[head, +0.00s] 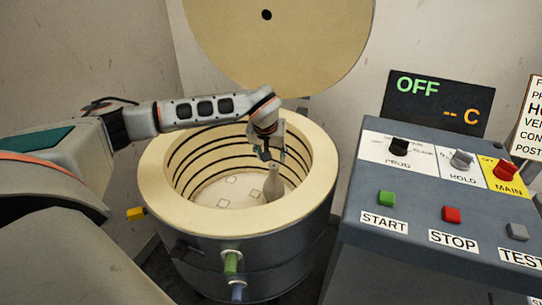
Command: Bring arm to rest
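My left arm comes in from the left and reaches over a round, cream-lined kiln (165,190) with its top open. My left gripper (273,157) points down inside the kiln's mouth, with its two fingers apart. A small pale bottle-shaped vase (273,184) stands upright inside, directly below the fingers. Its neck top is at or just under the fingertips; I cannot tell whether they touch it. My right gripper is not in view. No lamp or wiring shows.
The round kiln lid (280,50) stands raised behind. A control panel (400,215) at the right has a green START button (387,198), a red STOP button (451,214) and a red MAIN switch (505,170). Its display (435,103) reads OFF. Coloured plugs (231,263) stick out of the kiln's front.

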